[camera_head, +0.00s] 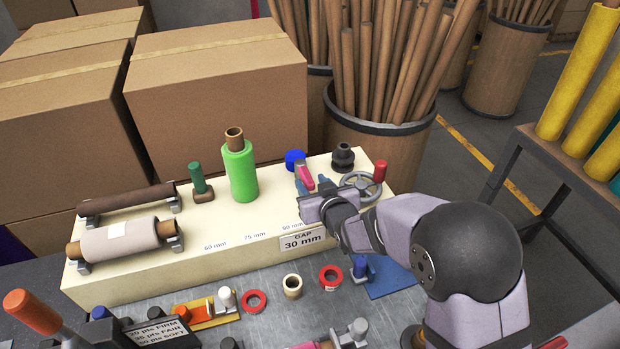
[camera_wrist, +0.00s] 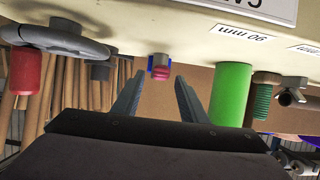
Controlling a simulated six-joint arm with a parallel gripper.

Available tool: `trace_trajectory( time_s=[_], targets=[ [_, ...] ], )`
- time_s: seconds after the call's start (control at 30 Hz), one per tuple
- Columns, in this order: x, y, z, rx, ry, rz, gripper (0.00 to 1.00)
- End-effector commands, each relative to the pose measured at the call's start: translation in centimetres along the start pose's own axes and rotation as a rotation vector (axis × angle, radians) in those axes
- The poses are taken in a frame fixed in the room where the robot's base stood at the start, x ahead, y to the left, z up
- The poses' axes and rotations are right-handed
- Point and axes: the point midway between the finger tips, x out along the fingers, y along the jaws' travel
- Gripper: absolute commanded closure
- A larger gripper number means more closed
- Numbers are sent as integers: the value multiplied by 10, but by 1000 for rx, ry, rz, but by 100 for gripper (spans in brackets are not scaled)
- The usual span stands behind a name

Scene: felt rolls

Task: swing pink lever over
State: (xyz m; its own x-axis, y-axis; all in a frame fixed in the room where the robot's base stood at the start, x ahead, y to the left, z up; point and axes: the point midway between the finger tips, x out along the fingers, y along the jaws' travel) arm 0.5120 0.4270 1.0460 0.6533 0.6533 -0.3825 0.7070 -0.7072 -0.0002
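The pink lever (camera_head: 305,176) stands on the cream bench top, left of the handwheel and just beyond my gripper (camera_head: 311,184). In the wrist view, which looks upside down, the pink lever (camera_wrist: 160,73) shows end-on between my two fingertips and a little beyond them. My gripper (camera_wrist: 161,82) is open and empty, with its fingers spread on either side of the lever's line. I see no clear contact. The lever's lower part is partly hidden by my gripper in the head view.
A handwheel (camera_head: 361,187) with a red knob (camera_head: 380,170) is close on the right. A blue cap (camera_head: 294,157) and a black knob (camera_head: 343,157) stand behind. A green roll (camera_head: 240,170) stands upright to the left. Tape rings (camera_head: 255,301) lie on the metal table in front.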

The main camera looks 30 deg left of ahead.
Motion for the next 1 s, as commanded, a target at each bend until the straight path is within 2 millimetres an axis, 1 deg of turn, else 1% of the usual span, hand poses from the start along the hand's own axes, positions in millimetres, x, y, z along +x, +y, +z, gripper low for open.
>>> trace_trajectory(
  time_s=[0.1,0.23,0.6,0.63,0.67,0.7,0.77,0.8,1.0],
  targets=[
    [9,0,-1,0,-1,0,61],
    [16,0,0,0,-1,0,61],
    [19,0,0,0,0,0,61],
    [19,0,0,0,0,0,63],
    [19,0,0,0,0,0,70],
    [19,0,0,0,0,0,80],
    [19,0,0,0,0,0,94],
    [19,0,0,0,0,0,100],
    [19,0,0,-1,0,-1,100]
  ],
)
